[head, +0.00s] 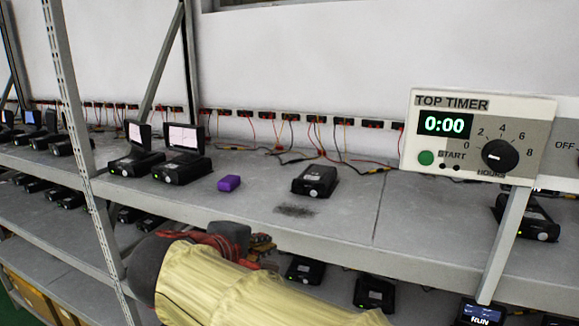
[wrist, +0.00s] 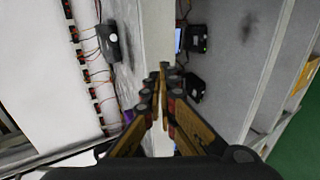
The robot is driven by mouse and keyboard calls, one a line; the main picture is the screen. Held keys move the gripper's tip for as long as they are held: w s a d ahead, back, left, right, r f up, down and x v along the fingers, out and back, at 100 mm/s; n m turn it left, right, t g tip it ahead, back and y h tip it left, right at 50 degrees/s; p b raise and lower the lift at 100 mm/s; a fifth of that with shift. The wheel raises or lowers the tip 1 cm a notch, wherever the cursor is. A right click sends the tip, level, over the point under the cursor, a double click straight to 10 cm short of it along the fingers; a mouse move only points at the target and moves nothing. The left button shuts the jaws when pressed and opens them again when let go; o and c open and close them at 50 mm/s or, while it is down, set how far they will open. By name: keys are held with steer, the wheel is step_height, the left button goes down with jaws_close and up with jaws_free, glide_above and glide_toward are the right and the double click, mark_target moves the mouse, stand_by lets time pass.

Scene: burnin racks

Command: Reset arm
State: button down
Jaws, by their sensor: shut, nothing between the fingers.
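My arm, in a pale yellow sleeve, reaches in from the bottom of the head view. Its end is in front of the upper shelf edge, where the fingers are mostly hidden behind the arm. In the wrist view my gripper (wrist: 163,82) is shut and empty, its fingertips together in front of the pale shelf edge (wrist: 157,40). No object touches the fingers.
The upper shelf (head: 350,220) holds a purple block (head: 229,183), a black device (head: 315,180) and devices with raised screens (head: 183,139). A timer panel (head: 478,137) reads 0:00. A post (head: 505,245) stands at right. More devices (head: 375,292) sit below.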

steer(key=s+d+f+m+g+y+b, duration=0.1)
steer(key=s+d+f+m+g+b, duration=0.2)
steer(key=s+f, duration=0.5)
steer(key=s+d+f+m+g+y+b, duration=0.1)
steer(key=s+d+f+g+y, duration=0.25)
steer(key=f, duration=0.75)
steer(key=s+d+f+m+b, duration=0.5)
steer(key=d+f+b, duration=0.1)
steer(key=d, duration=0.3)
steer(key=s+d+f+m+b, duration=0.4)
steer(key=s+d+f+b, duration=0.2)
steer(key=d+f, duration=0.2)
steer(key=shift+s+d+f+m, duration=0.15)
steer(key=shift+d+f+m, duration=0.25)
steer(key=shift+f, duration=0.15)
